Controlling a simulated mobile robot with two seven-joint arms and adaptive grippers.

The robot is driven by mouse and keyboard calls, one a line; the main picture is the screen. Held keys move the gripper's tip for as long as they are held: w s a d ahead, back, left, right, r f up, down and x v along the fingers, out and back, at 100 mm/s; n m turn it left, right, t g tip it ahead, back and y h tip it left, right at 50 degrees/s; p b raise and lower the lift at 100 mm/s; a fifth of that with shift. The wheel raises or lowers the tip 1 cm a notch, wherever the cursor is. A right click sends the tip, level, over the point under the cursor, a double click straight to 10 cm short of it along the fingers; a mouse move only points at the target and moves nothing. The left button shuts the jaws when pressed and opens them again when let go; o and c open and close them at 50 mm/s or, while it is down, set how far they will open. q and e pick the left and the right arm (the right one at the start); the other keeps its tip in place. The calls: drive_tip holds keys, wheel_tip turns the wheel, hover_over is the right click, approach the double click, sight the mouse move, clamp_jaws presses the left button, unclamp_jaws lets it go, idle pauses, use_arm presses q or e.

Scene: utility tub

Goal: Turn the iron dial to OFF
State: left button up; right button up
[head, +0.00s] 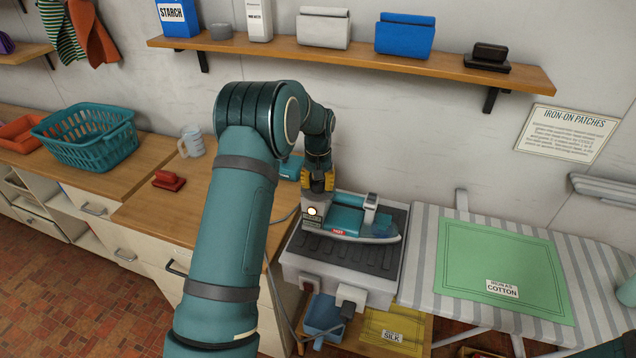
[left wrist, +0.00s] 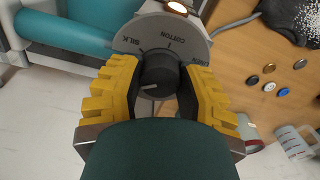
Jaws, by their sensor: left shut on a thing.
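The teal and white iron (head: 347,221) rests on a grey ridged stand (head: 345,254) in the head view, with a red HOT tag and a lit lamp at its left end. My left gripper (head: 318,182) is at that end, hiding the dial there. In the left wrist view the black dial knob (left wrist: 159,74) sits between the yellow fingers of my left gripper (left wrist: 158,92), which is shut on it. The grey dial plate (left wrist: 165,36) shows SILK, COTTON and a partly covered label; OFF is not visible. The knob's white mark lies roughly level, left of its middle.
The ironing board (head: 610,262) with a green cotton cloth (head: 500,265) stands right of the stand. A shelf (head: 350,55) runs above. A mug (head: 191,141), red brush (head: 169,180) and teal basket (head: 92,137) are on the left counter. A cord hangs beside the stand.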

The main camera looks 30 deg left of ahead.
sight(318, 182)
use_arm(q)
drive_tip(key=n, duration=0.5)
drive_tip(key=shift+n+p, duration=0.3)
drive_tip(key=shift+p, duration=0.05)
drive_tip(key=n+p, duration=0.1)
drive_tip(key=n, duration=0.4)
drive_tip(key=shift+n, duration=0.4)
clamp_jaws()
drive_tip(key=o, duration=1.2)
unclamp_jaws()
drive_tip(key=shift+o, duration=0.2)
wheel_tip(318, 182, up, 12)
